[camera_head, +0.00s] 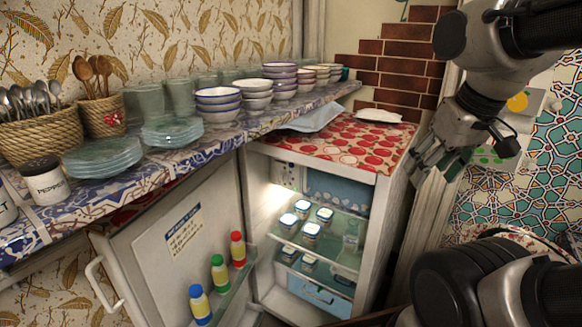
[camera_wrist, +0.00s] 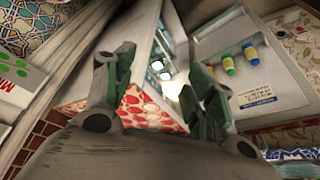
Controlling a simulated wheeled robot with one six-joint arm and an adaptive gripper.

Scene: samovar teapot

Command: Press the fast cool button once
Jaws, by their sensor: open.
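The small fridge (camera_head: 383,222) stands open below the shelf, its white door (camera_head: 145,262) swung out to the left. A small panel with tiny dots (camera_head: 287,175) is at the upper left of the lit interior; I cannot make out which mark is the fast cool button. My gripper (camera_head: 438,160) is open and empty, to the right of and above the fridge, apart from it. In the wrist view my gripper (camera_wrist: 163,70) has its fingers spread, with the fridge's interior and open door (camera_wrist: 268,72) beyond them; the button cannot be made out there.
White-lidded jars (camera_head: 311,231) stand on the fridge's glass shelves. Bottles with coloured caps (camera_head: 219,272) sit in the door. A red patterned cloth (camera_head: 345,145) covers the fridge top. Glass plates (camera_head: 103,158), bowls (camera_head: 218,103) and a pepper jar (camera_head: 46,182) crowd the tiled shelf.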

